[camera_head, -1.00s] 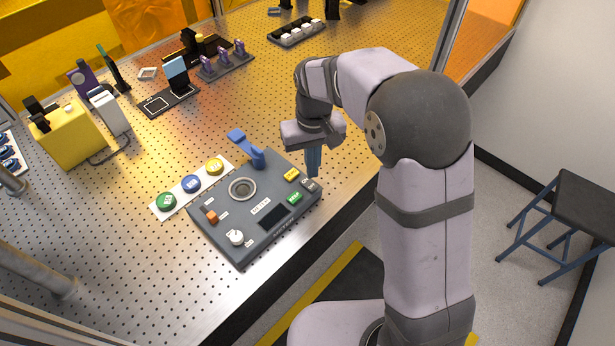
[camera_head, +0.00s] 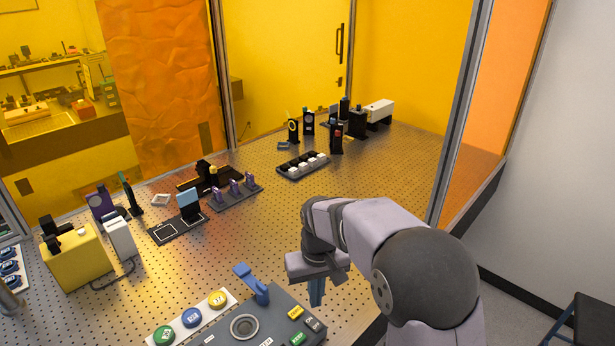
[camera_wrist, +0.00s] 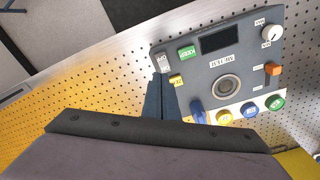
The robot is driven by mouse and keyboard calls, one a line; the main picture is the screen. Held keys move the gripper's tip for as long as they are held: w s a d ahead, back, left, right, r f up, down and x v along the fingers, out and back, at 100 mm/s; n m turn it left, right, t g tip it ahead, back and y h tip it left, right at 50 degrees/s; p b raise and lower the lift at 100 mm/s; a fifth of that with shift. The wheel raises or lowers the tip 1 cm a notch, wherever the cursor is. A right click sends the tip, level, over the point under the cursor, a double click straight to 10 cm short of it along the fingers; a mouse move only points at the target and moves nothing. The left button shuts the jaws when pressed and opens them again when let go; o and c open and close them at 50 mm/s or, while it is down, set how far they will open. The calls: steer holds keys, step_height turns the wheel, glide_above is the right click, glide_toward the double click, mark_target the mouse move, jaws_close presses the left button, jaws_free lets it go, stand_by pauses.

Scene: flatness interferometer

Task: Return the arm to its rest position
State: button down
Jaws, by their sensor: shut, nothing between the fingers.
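My gripper (camera_head: 317,292) hangs from my arm with its blue-grey fingers together and empty, pointing down. I cannot tell the exact gap between the fingertips and the panel. The panel has a blue lever (camera_head: 252,283), a round ring (camera_head: 244,327) and labelled buttons. Its lower part is cut off in the head view but shows in the wrist view (camera_wrist: 206,62).
A white strip with green, blue and yellow buttons (camera_head: 191,317) lies left of the panel. A yellow box (camera_head: 77,262), purple-topped mounts (camera_head: 235,188) and a black tray (camera_head: 290,169) stand farther back. The perforated table (camera_head: 200,262) has open room behind my gripper.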

mark_target(322, 325)
steer(key=s+d+f+g, duration=0.1)
steer(key=s+d+f, duration=0.15)
steer(key=s, duration=0.35)
steer(key=s+d+f+g, duration=0.1)
steer(key=s+d+f, duration=0.1)
steer(key=s+f, duration=0.3)
steer(key=s+d+r+m+t+b, duration=0.1)
steer(key=s+d+r+m, duration=0.2)
steer(key=s+d, duration=0.5)
steer(key=shift+s+r+b, duration=0.2)
steer(key=shift+s+b, duration=0.2)
steer(key=shift+s, duration=0.1)
